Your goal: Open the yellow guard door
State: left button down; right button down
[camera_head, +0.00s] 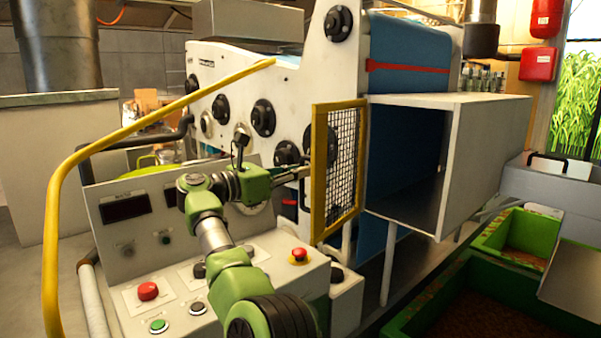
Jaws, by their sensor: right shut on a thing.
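The yellow guard door (339,165), a yellow frame with wire mesh, stands upright in the middle of the head view. It is swung out from the open white box (480,150) on the press, whose dark inside shows. My right gripper (303,170) is at the left edge of the door frame, shut on the door. The exact contact of its fingertips is small and partly hidden. My green and grey right arm reaches up from the bottom in front of the control panel. My left gripper is not in view.
A yellow rail (52,240) curves along the left. A red emergency button (299,254) is near the arm.

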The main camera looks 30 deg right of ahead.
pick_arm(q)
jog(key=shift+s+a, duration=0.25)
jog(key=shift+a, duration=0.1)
pick_arm(e)
jog(key=c, duration=2.4)
grip_release()
jog(key=shift+d, duration=0.15)
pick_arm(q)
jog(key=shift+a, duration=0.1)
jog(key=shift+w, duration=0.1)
pick_arm(e)
jog(key=a, duration=0.7)
jog(key=shift+s+a, duration=0.2)
jog(key=shift+s, duration=0.2)
jog(key=shift+f, duration=0.2)
